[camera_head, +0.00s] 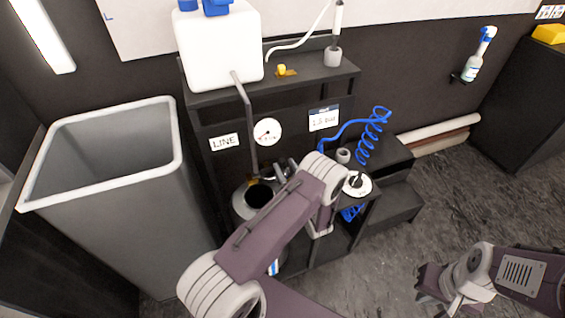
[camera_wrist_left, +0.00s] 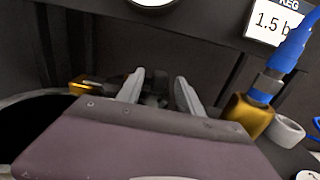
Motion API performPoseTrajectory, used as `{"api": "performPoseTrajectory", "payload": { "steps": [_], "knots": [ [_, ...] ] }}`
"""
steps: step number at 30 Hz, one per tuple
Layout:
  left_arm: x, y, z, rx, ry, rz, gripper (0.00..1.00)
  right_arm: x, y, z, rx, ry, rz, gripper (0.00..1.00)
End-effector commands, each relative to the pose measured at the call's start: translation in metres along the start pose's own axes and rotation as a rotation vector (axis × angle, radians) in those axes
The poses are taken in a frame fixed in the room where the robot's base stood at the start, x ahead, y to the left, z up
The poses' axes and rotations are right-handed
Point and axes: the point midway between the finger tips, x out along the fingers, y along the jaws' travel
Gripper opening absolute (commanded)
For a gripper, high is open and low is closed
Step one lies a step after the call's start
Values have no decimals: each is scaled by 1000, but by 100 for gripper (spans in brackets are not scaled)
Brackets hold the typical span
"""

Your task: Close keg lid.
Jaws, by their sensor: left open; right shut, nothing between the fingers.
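The keg (camera_head: 243,212) stands below the shelf, and its round dark mouth (camera_head: 259,196) is uncovered. Part of the dark mouth (camera_wrist_left: 38,128) also shows at the left of the left wrist view. A round white disc with a black centre (camera_head: 366,187), possibly the lid, lies right of the keg, partly behind my left arm. My left gripper (camera_head: 282,172) is near the keg's back right rim. Its fingers (camera_wrist_left: 161,92) are apart, with dark grey parts beyond them; I cannot tell whether these touch. My right gripper (camera_head: 440,287) is shut and empty, low at the right over the floor.
A large grey bin (camera_head: 110,195) stands left of the keg. A white tank (camera_head: 218,48) sits on the shelf (camera_head: 310,82), with a pipe coming down near the keg. A blue coiled hose (camera_head: 370,132) hangs at the right. Brass fittings (camera_wrist_left: 245,116) are close to my left gripper. The right floor is clear.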

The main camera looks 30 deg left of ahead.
Motion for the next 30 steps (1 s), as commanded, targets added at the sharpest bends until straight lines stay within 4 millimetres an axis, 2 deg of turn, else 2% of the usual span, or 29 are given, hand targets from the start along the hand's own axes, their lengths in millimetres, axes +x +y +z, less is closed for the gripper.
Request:
{"api": "performPoseTrajectory", "payload": {
  "steps": [3, 6, 15, 20, 30],
  "knots": [
    [21, 1, -1, -2, -2, 3, 44, 5, 0, 1, 0, 0, 0, 0],
    [31, 0, 0, -3, -1, 1, 44, 6, 0, 1, 0, 0, 0, 0],
    [35, 0, 1, 0, -1, 0, 44, 6, 0, 1, 0, 0, 0, 0],
    [34, 0, 0, 0, 0, 0, 0, 6, 0, 1, 0, 0, 0, 0],
    [34, 0, 0, -1, 0, 0, 0, 6, 0, 1, 0, 0, 0, 0]
  ]
}}
